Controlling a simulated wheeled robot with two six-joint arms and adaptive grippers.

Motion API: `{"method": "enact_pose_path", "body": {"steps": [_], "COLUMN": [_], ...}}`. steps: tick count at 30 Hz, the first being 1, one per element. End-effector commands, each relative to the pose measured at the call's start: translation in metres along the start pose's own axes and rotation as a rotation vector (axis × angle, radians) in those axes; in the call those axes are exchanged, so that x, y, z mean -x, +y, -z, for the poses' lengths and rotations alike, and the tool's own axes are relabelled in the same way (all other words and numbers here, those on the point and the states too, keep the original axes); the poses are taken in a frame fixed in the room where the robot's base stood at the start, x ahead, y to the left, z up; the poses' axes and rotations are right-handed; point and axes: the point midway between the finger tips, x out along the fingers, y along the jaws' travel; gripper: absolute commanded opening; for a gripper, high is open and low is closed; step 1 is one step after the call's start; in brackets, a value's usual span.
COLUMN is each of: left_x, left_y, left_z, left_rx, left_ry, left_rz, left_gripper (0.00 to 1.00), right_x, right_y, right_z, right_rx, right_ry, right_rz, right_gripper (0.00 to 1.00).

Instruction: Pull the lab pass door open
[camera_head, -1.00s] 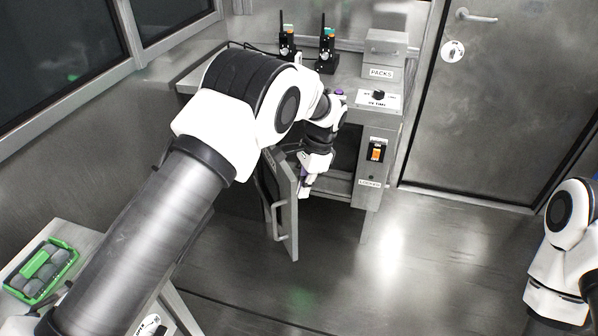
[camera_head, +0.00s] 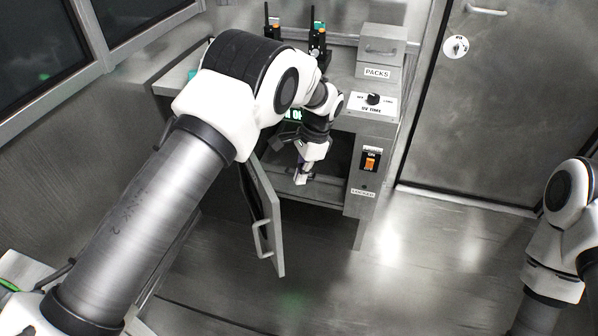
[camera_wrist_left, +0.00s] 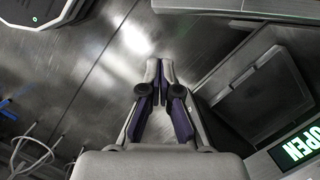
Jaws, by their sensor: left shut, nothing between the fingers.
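The lab pass door (camera_head: 265,217), a grey panel with a bar handle (camera_head: 260,240), stands swung open on the left side of the pass cabinet (camera_head: 363,203). Its inner side faces the opening. My left gripper (camera_head: 301,179) points down in front of the open compartment, to the right of the door and apart from its handle. In the left wrist view, its two fingers (camera_wrist_left: 160,68) are together with nothing between them. A lit display (camera_wrist_left: 298,148) there reads OPEN. My right arm shows at the right edge; its gripper is not in view.
On the cabinet are a knob (camera_head: 373,98), an orange switch (camera_head: 370,161) and a PACKS box (camera_head: 383,45). Handheld radios (camera_head: 317,41) stand at the back. A closed room door (camera_head: 490,110) is on the right. The floor (camera_head: 330,285) ahead of the cabinet is clear.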

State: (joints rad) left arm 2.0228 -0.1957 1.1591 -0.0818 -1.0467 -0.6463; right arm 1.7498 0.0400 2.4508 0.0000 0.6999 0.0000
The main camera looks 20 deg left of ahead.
Motion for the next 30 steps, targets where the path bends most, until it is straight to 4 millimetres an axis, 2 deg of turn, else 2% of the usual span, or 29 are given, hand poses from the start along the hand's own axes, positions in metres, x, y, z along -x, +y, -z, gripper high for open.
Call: {"method": "enact_pose_path", "body": {"steps": [9,13,17,30], "left_x": [-0.071,-0.073,-0.078,-0.08], "left_y": [0.001,0.0,0.0,-0.001], "left_z": [-0.001,-0.023,-0.036,-0.04], "left_rx": [0.0,0.002,0.001,-0.002], "left_ry": [-0.002,-0.001,-0.001,0.0], "left_rz": [-0.003,-0.002,-0.002,0.0], "left_gripper": [0.0,0.0,0.0,0.0], "right_x": [0.004,0.011,0.013,0.013], "right_y": [0.0,0.0,0.0,0.0], "right_z": [0.001,0.0,0.001,0.0], "right_rx": [0.0,0.0,0.0,0.0], "right_ry": [0.001,0.001,0.001,0.001], "right_rz": [0.0,0.0,0.0,0.0], "right_gripper": [0.4,0.4,0.4,0.4]}}
